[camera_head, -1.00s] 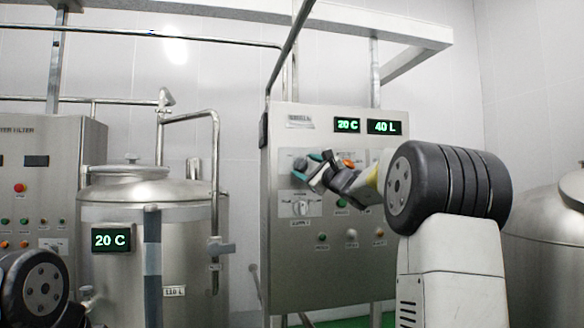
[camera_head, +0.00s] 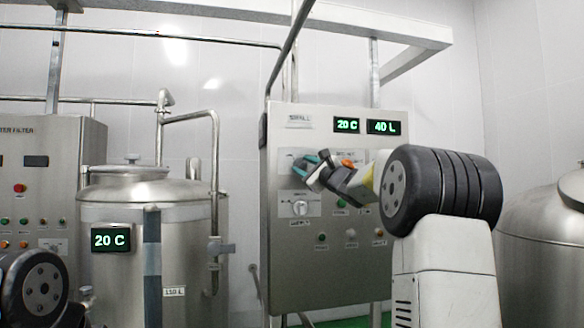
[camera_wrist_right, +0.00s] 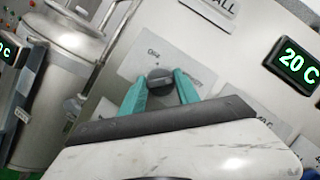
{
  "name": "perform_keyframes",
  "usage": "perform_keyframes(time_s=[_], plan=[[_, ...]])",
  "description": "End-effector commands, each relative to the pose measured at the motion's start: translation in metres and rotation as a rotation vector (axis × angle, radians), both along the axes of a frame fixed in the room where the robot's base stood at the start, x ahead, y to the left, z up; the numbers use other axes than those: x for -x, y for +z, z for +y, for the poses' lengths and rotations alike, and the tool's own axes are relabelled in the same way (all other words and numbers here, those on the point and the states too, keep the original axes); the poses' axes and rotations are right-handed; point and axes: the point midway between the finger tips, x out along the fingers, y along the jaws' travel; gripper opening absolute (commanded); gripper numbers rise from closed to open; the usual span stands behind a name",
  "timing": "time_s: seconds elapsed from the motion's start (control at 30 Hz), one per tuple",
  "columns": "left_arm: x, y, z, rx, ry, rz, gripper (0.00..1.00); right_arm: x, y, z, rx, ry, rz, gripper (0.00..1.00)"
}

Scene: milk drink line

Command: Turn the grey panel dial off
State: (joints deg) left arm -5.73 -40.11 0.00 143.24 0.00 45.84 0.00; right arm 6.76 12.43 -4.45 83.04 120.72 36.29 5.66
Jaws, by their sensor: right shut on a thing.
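The grey panel (camera_head: 335,270) stands ahead of me with labels, knobs and lit displays. A dark dial (camera_wrist_right: 160,82) shows between the teal fingertips of my right gripper (camera_wrist_right: 161,93) in the right wrist view. A plate with partly readable lettering surrounds it. In the head view my right gripper (camera_head: 308,162) reaches the upper left of the panel, shut on the dial, and mostly hides it. A second, pale dial (camera_head: 300,208) sits just below on the panel. Of my left arm only a dark joint shows at the lower left; its gripper is out of view.
A steel tank (camera_head: 190,260) with a 20 C display (camera_head: 111,239) stands left of the panel. A filter cabinet (camera_head: 55,165) is at the far left. Another tank (camera_head: 545,250) is at the right.

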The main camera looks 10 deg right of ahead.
Motion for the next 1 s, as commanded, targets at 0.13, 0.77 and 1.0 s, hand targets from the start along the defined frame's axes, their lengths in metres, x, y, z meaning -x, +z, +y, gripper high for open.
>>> perform_keyframes(time_s=[0.13,0.77,1.0], plan=[[0.0000,0.0000,0.0000,0.000,0.000,0.000,0.36,-0.0002,0.0005,-0.0003,0.035,0.000,-0.002,0.00],[0.0000,0.0000,0.0000,0.000,0.000,0.000,0.36,-0.0003,0.0033,-0.0016,0.540,-0.002,-0.020,0.00],[0.0000,0.0000,0.0000,0.000,0.000,0.000,0.36,-0.0004,0.0043,-0.0011,0.768,-0.001,-0.029,0.00]])
